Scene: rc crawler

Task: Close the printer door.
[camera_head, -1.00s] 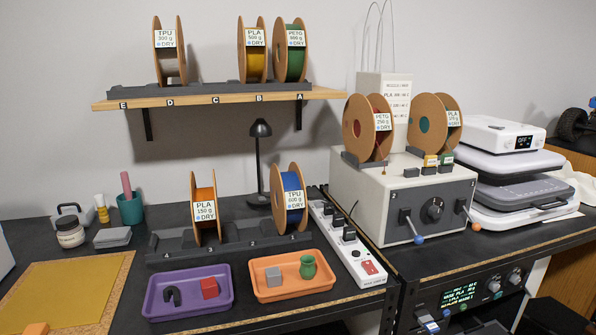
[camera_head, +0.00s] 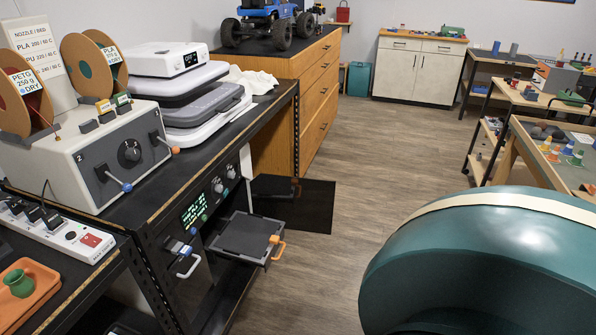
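The printer (camera_head: 193,212) is built in under the black bench, with a lit green display and knobs on its front. Its door (camera_head: 305,205), a dark see-through panel, stands swung open to the right, out over the floor. A dark build plate (camera_head: 246,237) on a tray sticks out of the printer's opening, with an orange handle (camera_head: 277,247) at its outer end. The inside of the printer is mostly hidden. Neither of my grippers is in view.
A white-handled part (camera_head: 187,262) juts from the printer front, left of the plate. Wooden drawers (camera_head: 318,90) stand beyond the door. The wood floor (camera_head: 345,160) in front is clear. A workbench (camera_head: 560,165) stands at the right.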

